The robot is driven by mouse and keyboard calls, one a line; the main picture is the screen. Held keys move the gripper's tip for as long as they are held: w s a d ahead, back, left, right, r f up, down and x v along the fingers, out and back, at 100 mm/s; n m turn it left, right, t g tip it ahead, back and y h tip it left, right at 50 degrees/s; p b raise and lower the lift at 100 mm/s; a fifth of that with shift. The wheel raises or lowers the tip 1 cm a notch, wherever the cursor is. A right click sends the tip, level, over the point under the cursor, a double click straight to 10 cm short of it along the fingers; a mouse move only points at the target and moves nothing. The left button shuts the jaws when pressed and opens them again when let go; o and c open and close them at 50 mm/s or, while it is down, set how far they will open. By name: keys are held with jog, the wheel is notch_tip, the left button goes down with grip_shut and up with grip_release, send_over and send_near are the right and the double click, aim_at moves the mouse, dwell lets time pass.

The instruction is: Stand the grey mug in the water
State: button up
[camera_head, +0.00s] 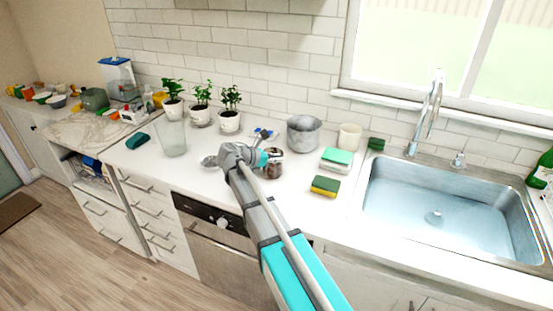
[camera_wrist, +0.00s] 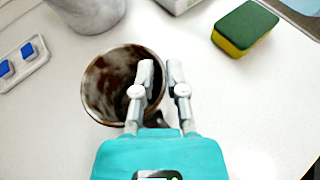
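The grey mug (camera_head: 271,170) stands on the white counter left of the sponges, partly hidden by my gripper in the head view. In the wrist view the mug (camera_wrist: 98,88) is seen from above, with brown stains inside. My gripper (camera_wrist: 162,72) is open over the mug's right rim. One finger overlaps the mug's opening and the other is just outside the rim. Contact cannot be told. My gripper (camera_head: 262,158) is also at the mug in the head view. The steel sink (camera_head: 370,207) on the right has a bluish basin that looks like it holds water (camera_head: 440,210).
A green-yellow sponge (camera_head: 325,186) and a stacked sponge block (camera_head: 336,160) lie between mug and sink. A metal pot (camera_head: 303,134) and a cream cup (camera_head: 349,137) stand behind. A faucet (camera_head: 429,112) rises behind the sink. A glass vase (camera_head: 171,138) stands left.

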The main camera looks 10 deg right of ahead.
jog(key=shift+o, duration=1.3)
jog(key=shift+a, duration=0.1)
jog(key=p+v, duration=0.4)
jog(key=v, duration=0.9)
jog(key=shift+s+a+p, duration=0.25)
jog(key=shift+a+p, duration=0.05)
jog(key=shift+p, duration=0.1)
jog(key=shift+d+f, duration=0.1)
